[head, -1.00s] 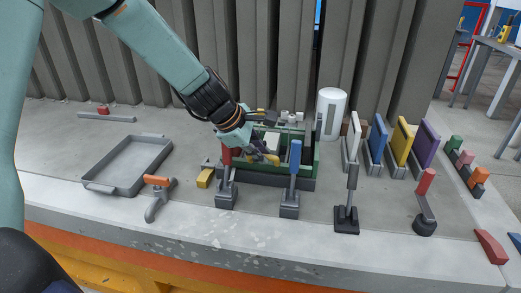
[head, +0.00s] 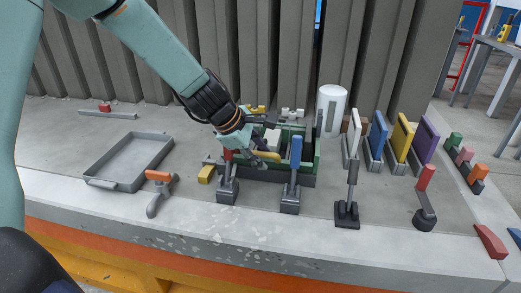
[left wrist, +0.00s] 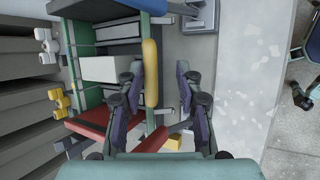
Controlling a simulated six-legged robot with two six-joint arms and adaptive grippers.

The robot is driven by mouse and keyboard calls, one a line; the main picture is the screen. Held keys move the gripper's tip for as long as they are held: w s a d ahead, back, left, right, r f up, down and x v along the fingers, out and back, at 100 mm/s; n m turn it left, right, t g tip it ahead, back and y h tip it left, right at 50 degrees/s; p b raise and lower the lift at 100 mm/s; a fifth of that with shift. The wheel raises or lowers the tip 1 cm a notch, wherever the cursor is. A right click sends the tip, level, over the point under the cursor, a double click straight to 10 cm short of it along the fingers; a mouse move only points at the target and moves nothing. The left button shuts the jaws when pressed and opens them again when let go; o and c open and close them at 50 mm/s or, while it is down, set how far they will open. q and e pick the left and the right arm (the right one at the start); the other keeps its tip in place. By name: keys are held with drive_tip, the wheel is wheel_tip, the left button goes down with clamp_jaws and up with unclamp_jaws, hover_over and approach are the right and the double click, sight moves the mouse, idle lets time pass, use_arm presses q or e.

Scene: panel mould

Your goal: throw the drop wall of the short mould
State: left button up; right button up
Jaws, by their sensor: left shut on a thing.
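The short mould is a green-walled box on a dark base (head: 290,180), with a white block (head: 272,137) inside. A yellow bar (head: 268,155) runs along its near side; the bar also shows in the left wrist view (left wrist: 151,72). My left gripper (head: 262,161) is low at this near side, its fingers (left wrist: 157,100) on either side of the bar's end and shut on it. The fingers partly hide the contact. A red-handled clamp (head: 227,185) and a blue-handled clamp (head: 291,190) stand in front of the mould. My right gripper is not in view.
A grey tray (head: 130,165) and an orange-handled tool (head: 160,190) lie to the left. Coloured panels (head: 402,138) stand in racks at right. A yellow block (head: 206,174) lies close left of the red-handled clamp.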

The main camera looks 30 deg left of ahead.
use_arm(q)
drive_tip(key=shift+o, duration=0.9)
drive_tip(key=shift+s+d+f, duration=0.1)
drive_tip(key=shift+s+f, duration=0.1)
drive_tip(key=shift+w+r, duration=0.1)
drive_tip(key=shift+r, duration=0.15)
drive_tip(key=v, duration=1.1)
drive_tip(key=shift+s+a+r, duration=0.2)
drive_tip(key=shift+a+r, duration=0.05)
drive_tip(key=shift+r, duration=0.05)
